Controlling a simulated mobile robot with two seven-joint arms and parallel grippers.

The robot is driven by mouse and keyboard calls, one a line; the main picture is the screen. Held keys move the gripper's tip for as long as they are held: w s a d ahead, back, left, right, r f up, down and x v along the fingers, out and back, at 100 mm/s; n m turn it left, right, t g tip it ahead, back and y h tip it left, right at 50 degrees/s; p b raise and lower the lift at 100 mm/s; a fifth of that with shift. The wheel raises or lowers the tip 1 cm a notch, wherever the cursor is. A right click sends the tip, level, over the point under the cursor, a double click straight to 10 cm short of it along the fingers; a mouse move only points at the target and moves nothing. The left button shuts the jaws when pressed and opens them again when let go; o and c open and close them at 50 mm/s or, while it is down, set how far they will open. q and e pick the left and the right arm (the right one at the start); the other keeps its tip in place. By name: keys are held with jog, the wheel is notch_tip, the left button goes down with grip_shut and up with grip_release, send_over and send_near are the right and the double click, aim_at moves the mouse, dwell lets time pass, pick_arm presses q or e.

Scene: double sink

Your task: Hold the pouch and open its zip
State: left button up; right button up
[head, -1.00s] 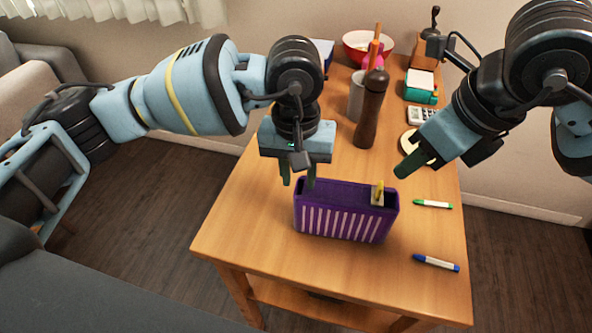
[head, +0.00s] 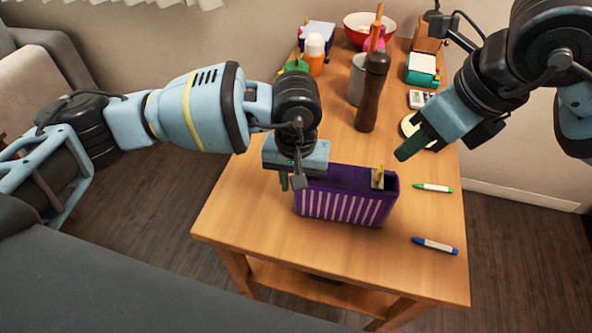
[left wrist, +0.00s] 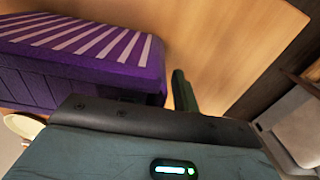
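The purple pouch (head: 345,207) with white stripes stands upright on the wooden table. A small beige-and-yellow tab (head: 378,178), likely the zip pull, stands up at its top right end. My left gripper (head: 296,182) is at the pouch's left end, pointing down, one green finger outside that end. Its other finger is hidden, but the spacing looks open. The left wrist view shows the pouch (left wrist: 85,75) close by, with a narrow gap to the visible finger. My right gripper (head: 406,148) hangs above and right of the pouch, apart from it; its fingers overlap in view.
A green marker (head: 433,188) and a blue marker (head: 435,246) lie right of the pouch. A tall brown mill (head: 371,95), a grey cylinder (head: 357,80) and a red bowl (head: 360,25) stand behind. The front and left table areas are clear.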

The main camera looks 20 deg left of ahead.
pick_arm(q)
jog(key=shift+f, duration=0.1)
jog(key=shift+c, duration=0.4)
grip_shut()
pick_arm(e)
grip_shut()
jog(key=w+d+f+n+g+y, duration=0.2)
jog(key=d+n+y, duration=0.3)
jog(key=d+n, duration=0.3)
jog(key=shift+w+d+f+g+y, duration=0.15)
jog(key=shift+w+d+g+y, duration=0.55)
jog(key=shift+d, duration=0.95)
